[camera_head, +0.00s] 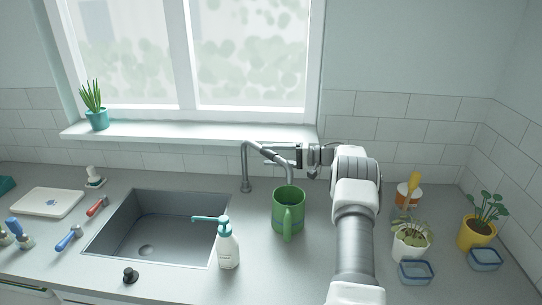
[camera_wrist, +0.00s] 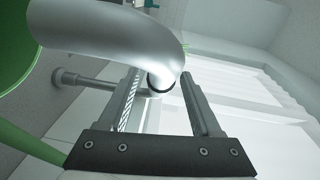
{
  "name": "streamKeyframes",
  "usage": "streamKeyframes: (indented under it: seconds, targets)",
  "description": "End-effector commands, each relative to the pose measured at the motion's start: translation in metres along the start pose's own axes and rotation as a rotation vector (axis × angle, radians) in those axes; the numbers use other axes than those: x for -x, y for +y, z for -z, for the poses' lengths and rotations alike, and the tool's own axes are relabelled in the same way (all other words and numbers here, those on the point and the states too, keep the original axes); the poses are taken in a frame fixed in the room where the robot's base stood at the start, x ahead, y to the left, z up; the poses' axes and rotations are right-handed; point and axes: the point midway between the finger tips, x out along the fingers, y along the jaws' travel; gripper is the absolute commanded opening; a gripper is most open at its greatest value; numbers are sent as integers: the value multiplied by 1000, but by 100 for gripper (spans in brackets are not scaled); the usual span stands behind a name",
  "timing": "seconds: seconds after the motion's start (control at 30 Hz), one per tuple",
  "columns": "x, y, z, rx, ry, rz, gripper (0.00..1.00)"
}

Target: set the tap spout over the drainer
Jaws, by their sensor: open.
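The grey tap (camera_head: 246,165) stands behind the sink's right rear corner. Its spout (camera_head: 284,157) is swung to the right, away from the basin, and its end is close to the rim of the green mug (camera_head: 287,212). My gripper (camera_head: 268,154) is open, level with the spout and pointing left. In the wrist view the spout (camera_wrist: 110,28) bends across near the open fingertips (camera_wrist: 165,75); I cannot tell whether the fingers touch it. A round drain (camera_head: 146,249) shows in the sink floor. The counter (camera_head: 258,262) right of the sink has no clearly marked drainer.
The green mug also shows beside the spout in the wrist view (camera_wrist: 14,40). A soap bottle (camera_head: 228,250) with a teal pump stands at the sink's right edge. The sink basin (camera_head: 165,228) looks empty. The window sill (camera_head: 190,132) is behind the tap. Potted plants (camera_head: 410,243) stand at right.

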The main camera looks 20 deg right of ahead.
Motion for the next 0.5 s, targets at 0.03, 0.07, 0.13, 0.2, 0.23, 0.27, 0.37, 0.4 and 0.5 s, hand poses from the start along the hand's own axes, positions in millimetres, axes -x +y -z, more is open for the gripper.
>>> streamKeyframes:
  seconds: [0.03, 0.07, 0.13, 0.2, 0.23, 0.27, 0.37, 0.4, 0.5]
  targets:
    - [6, 1, 1, 0, 3, -1, 66]
    - [10, 1, 1, 0, 4, -2, 66]
    - [22, 2, 1, 0, 4, -1, 66]
    - [36, 2, 1, 1, 5, -2, 66]
    - [44, 2, 1, 2, 5, -2, 66]
    - [52, 3, 1, 2, 5, -3, 66]
    - [77, 2, 1, 2, 5, -2, 66]
    - [87, 2, 1, 3, 5, -3, 66]
    - [111, 2, 0, 2, 5, -1, 66]
